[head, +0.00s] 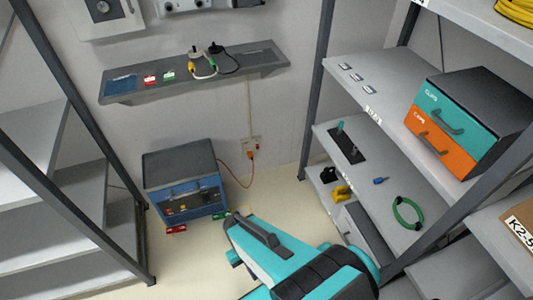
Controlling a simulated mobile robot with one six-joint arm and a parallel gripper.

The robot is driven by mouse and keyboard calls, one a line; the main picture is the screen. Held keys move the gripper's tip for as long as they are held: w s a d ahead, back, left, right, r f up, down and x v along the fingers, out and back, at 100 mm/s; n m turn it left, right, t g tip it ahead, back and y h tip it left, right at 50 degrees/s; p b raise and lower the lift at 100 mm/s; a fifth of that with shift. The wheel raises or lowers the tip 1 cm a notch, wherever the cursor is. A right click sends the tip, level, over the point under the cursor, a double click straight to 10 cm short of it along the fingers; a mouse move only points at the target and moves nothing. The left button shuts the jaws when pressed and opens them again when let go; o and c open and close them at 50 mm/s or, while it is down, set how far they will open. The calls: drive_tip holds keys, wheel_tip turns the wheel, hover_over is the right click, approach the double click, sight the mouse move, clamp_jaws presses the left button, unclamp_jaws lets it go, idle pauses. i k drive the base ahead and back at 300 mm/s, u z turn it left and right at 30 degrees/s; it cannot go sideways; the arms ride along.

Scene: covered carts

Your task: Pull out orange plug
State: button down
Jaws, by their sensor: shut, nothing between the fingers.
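The orange plug (250,155) sits at the wall outlet (250,144) low on the back wall. An orange cord (246,183) hangs from it in a loop and runs left to the grey and blue box (186,180) on the floor. My gripper (233,218) is at the end of my teal arm, lower middle of the picture. It is shut and empty, below and apart from the plug. Its fingertips are small and partly hidden by the arm.
A wall shelf (130,95) above holds adapters and coloured tags. A red tag (176,230) and a green piece (220,216) lie by the box. Racks stand left and right; the right rack holds a teal and orange drawer unit (447,120). Floor below the outlet is clear.

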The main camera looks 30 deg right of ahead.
sight(250, 154)
drive_tip(key=z, duration=0.7)
drive_tip(key=k, duration=0.95)
drive_tip(key=u, duration=0.05)
drive_tip(key=i, duration=0.9)
